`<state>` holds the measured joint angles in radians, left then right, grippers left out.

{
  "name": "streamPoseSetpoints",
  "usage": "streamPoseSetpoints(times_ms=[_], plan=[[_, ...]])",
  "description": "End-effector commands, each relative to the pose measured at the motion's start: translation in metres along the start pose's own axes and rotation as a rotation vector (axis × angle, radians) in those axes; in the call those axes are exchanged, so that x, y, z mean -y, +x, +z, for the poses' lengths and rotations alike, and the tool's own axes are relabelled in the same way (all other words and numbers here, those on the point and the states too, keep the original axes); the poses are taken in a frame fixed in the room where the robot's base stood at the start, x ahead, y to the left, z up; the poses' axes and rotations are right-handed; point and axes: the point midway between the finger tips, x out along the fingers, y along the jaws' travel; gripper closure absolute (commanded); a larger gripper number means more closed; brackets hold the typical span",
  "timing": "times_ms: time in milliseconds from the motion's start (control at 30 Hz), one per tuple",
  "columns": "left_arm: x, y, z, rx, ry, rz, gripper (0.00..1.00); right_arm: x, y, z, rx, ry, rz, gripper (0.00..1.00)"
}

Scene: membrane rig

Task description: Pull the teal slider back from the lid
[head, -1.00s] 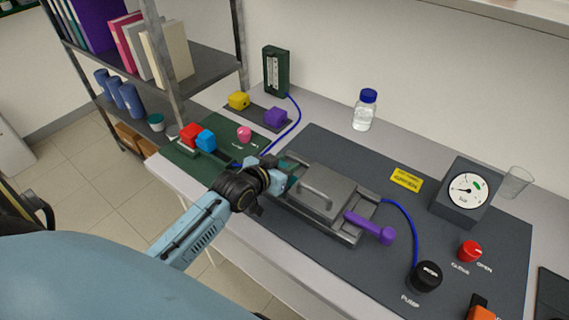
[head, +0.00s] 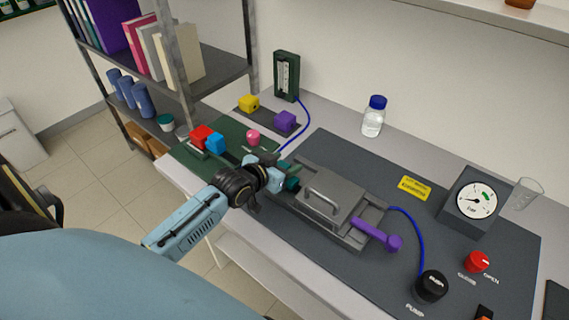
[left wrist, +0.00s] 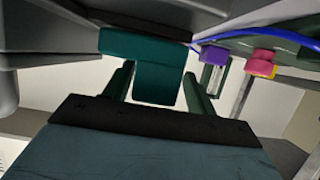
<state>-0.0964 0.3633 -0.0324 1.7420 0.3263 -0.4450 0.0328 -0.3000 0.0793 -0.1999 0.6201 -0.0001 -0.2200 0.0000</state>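The teal slider (head: 291,183) is at the left end of the grey rig, beside the closed lid (head: 332,192) with its bar handle. My left gripper (head: 278,176) is at the slider from the left. In the left wrist view the slider's teal tab (left wrist: 157,80) sits between my two dark green fingers, which appear to close on its sides; the contact is partly hidden. The purple slider (head: 370,229) is at the lid's right end. My right gripper is not in view.
A blue tube runs from the rig to the black pump knob (head: 431,287). A gauge (head: 472,201), red knob (head: 477,261) and bottle (head: 373,117) stand to the right and behind. Red and blue blocks (head: 207,140) lie left on a green mat. A metal shelf post stands at the back left.

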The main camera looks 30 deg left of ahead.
Motion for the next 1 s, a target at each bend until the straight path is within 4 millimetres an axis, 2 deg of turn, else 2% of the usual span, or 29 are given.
streamPoseSetpoints(times_ms=[167, 333, 800, 1000], plan=[[-0.001, -0.001, 0.000, 0.000, -0.001, 0.002, 0.44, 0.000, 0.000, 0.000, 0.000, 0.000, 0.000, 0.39], [-0.001, -0.015, 0.001, 0.001, 0.000, 0.002, 0.44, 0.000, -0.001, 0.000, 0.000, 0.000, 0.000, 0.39], [-0.001, -0.107, 0.001, 0.002, 0.001, 0.001, 0.44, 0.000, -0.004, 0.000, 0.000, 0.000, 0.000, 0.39], [0.000, -0.128, 0.000, 0.000, 0.000, 0.000, 0.44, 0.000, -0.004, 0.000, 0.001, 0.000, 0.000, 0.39]])
